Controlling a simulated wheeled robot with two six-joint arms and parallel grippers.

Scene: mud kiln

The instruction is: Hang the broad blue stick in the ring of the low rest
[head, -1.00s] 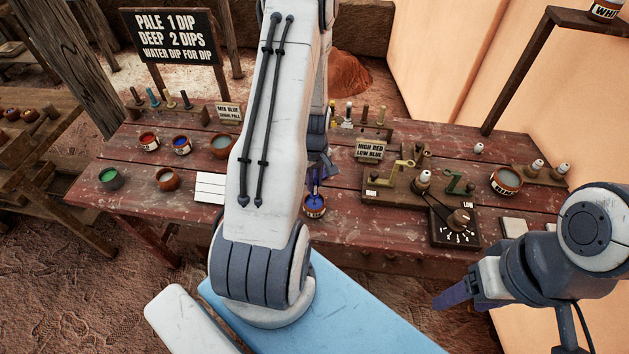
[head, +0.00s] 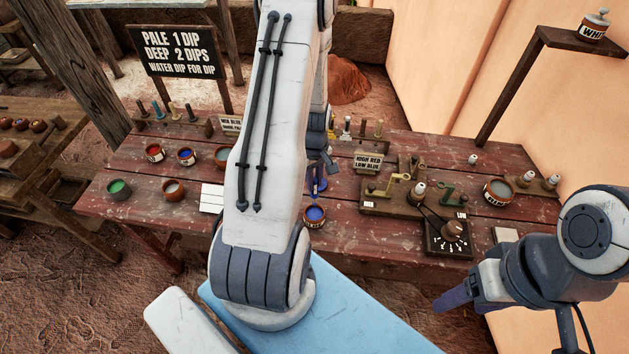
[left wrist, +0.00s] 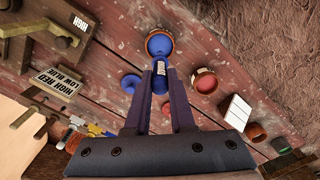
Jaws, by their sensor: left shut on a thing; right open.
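My left gripper (head: 318,168) is shut on a blue stick (head: 317,185). The stick hangs just above and behind a pot of blue (head: 315,215), apart from it. In the left wrist view the fingers (left wrist: 160,75) close around the stick (left wrist: 160,83), with the blue pot (left wrist: 160,42) beyond its end. The green low rest (head: 452,195) stands on the board at right, beside a small label. The yellowish high rest (head: 397,188) is left of it. My right gripper (head: 455,298) is open and empty at the lower right, away from the table.
A dial box (head: 447,238) sits in front of the rests, and a white-topped peg (head: 418,190) stands between them. A sign (head: 368,163) reads high red, low blue. A water pot (head: 497,191) is at right. Other paint pots and a white tile (head: 211,198) are at left.

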